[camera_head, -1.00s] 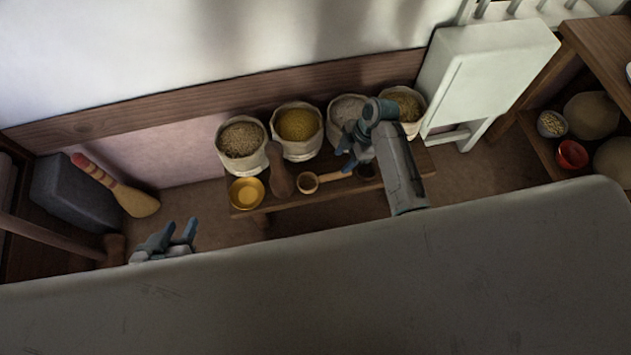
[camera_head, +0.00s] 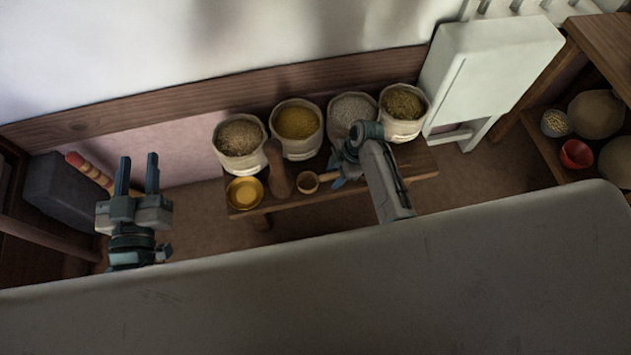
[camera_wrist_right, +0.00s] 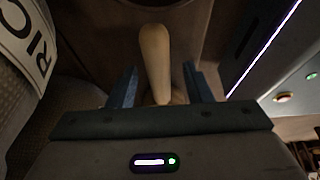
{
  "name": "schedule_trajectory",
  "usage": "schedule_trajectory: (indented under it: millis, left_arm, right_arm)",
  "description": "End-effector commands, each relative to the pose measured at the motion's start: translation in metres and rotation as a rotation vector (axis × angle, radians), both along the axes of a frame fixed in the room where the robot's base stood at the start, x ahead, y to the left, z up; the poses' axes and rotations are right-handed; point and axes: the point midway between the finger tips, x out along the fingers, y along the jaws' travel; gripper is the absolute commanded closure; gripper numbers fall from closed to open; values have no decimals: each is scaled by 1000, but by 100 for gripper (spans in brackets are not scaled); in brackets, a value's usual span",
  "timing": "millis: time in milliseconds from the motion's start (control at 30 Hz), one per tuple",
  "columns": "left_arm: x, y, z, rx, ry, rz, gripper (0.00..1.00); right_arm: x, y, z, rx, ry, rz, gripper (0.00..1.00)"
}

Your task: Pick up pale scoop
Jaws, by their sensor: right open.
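The pale scoop (camera_head: 308,182) lies on the low wooden bench, its round cup to the left and its handle running right under my right gripper. My right gripper (camera_head: 338,173) is over the handle, partly hidden by its own arm. In the right wrist view, a pale rounded handle (camera_wrist_right: 155,58) lies between the two blue fingers of the open right gripper (camera_wrist_right: 157,88), with a gap on each side. The cup is hidden there. My left gripper (camera_head: 138,170) is open and empty, raised at the left, away from the bench.
Several sacks of grain (camera_head: 297,122) stand along the back of the bench (camera_head: 275,203). A yellow bowl (camera_head: 244,192) and a brown wooden pestle-like piece (camera_head: 278,172) are left of the scoop. A lettered sack (camera_wrist_right: 22,45) is close at left in the wrist view. A white cabinet (camera_head: 490,75) stands right.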

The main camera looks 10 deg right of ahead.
Motion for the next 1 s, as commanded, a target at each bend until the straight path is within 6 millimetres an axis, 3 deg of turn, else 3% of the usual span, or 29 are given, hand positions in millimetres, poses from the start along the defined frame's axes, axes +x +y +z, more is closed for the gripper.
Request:
schedule_trajectory:
  millis: [767,1000]
  left_arm:
    - [0,0,7,2,-17,1,64]
    - [1,0,6,2,-17,1,64]
  right_arm:
    - [0,1,-5,0,-1,0,55]
    - [0,1,-6,0,-1,0,100]
